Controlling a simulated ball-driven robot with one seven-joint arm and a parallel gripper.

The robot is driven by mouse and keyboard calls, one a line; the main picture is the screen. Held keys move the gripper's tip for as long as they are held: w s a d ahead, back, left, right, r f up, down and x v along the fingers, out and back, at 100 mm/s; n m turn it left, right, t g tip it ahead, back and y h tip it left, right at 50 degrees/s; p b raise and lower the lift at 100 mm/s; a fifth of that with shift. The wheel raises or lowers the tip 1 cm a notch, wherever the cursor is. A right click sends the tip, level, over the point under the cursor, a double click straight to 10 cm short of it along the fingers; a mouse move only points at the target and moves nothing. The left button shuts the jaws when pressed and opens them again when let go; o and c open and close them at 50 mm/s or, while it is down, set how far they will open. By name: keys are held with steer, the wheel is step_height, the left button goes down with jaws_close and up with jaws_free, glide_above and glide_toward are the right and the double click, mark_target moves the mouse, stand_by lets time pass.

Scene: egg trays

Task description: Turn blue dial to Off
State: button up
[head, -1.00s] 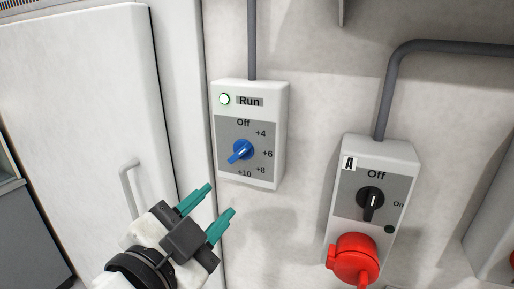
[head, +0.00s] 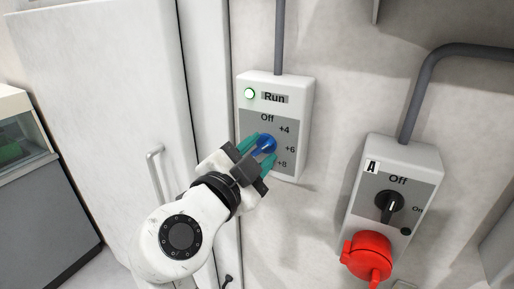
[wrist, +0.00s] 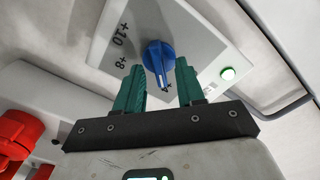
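The blue dial (head: 267,143) sits on the grey face of a white wall box (head: 307,105), with "Off" above it and "+4", "+6", "+8" visible down its right side. My gripper (head: 260,149) is open at the dial, one teal finger on each side in the head view, partly covering it. In the wrist view the dial (wrist: 159,57) shows between and just beyond the two fingertips (wrist: 160,68), with a gap on both sides. Its narrow handle points down the picture. The "+10" mark is hidden in the head view.
A green-white light (head: 249,93) glows beside "Run". A second box (head: 401,157), marked A, has a black switch (head: 390,207) and a red socket cover (head: 367,257), to the right. A white door with a handle (head: 155,176) stands left.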

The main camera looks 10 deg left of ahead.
jaws_close()
stand_by(0.4)
steer(key=shift+f+n+b, duration=0.1)
steer(key=shift+n+b, duration=0.65)
steer(key=shift+n, duration=0.05)
steer(key=shift+n+b, duration=0.5)
steer(key=shift+n, duration=0.7)
steer(key=n, duration=0.4)
steer(key=shift+w+a+n, duration=0.1)
steer(key=shift+a+n, duration=0.05)
steer(key=shift+n, duration=0.25)
